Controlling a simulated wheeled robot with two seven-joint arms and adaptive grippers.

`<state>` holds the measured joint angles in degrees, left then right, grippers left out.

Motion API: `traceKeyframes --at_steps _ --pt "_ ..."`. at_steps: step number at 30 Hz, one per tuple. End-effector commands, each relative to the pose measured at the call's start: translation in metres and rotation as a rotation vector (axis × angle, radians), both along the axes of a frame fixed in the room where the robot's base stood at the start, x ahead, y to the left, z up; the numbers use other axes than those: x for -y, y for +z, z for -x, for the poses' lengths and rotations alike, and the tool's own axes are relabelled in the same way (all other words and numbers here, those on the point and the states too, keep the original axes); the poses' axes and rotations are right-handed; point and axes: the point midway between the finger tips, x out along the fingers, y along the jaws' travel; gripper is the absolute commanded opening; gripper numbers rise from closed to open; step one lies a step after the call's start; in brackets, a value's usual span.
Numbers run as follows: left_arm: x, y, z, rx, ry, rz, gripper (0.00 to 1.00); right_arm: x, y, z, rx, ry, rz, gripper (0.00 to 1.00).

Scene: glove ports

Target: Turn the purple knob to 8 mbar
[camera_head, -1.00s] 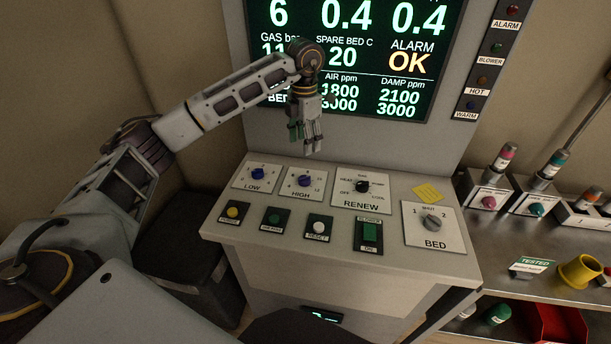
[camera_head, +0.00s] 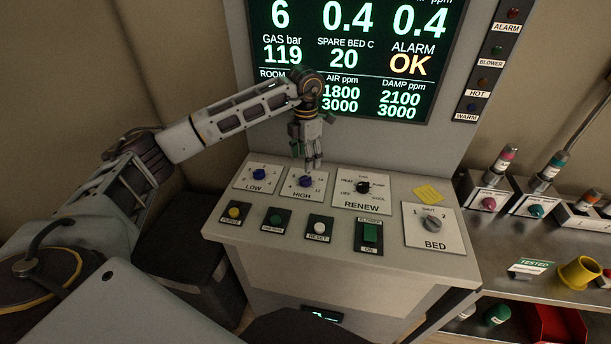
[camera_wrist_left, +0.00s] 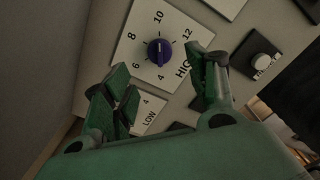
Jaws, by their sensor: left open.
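The purple knob (camera_wrist_left: 159,49) sits on the white HIGH plate (camera_wrist_left: 128,48), whose scale runs from 4 through 6, 8 and 10 to 12 in the left wrist view. I cannot tell surely which mark its pointer faces. My right gripper is not in view.
The LOW plate with a similar knob (camera_head: 258,174) is left of HIGH; the RENEW plate with a black knob (camera_head: 362,187) is right. Several buttons and a green switch (camera_head: 370,233) line the front. The upright display (camera_head: 350,60) stands behind my left gripper.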

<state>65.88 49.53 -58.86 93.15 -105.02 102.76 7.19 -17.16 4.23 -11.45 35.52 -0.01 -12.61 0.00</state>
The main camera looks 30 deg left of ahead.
Motion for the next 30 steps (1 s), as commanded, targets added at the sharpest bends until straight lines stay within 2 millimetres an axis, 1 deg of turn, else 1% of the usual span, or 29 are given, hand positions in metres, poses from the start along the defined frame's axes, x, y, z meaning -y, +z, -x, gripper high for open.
traceKeyframes --at_steps 9,15,21,30 --pt "0.000 -0.042 0.000 -0.003 0.001 -0.001 0.58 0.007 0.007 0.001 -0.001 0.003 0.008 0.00" --pt "0.000 -0.066 0.000 -0.001 0.002 0.000 0.58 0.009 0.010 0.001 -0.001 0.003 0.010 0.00" --pt "0.000 -0.079 0.000 0.001 0.001 -0.001 0.58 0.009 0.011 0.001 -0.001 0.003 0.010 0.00" --pt "0.000 -0.082 0.000 0.001 0.001 0.000 0.58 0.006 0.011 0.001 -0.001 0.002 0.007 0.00"
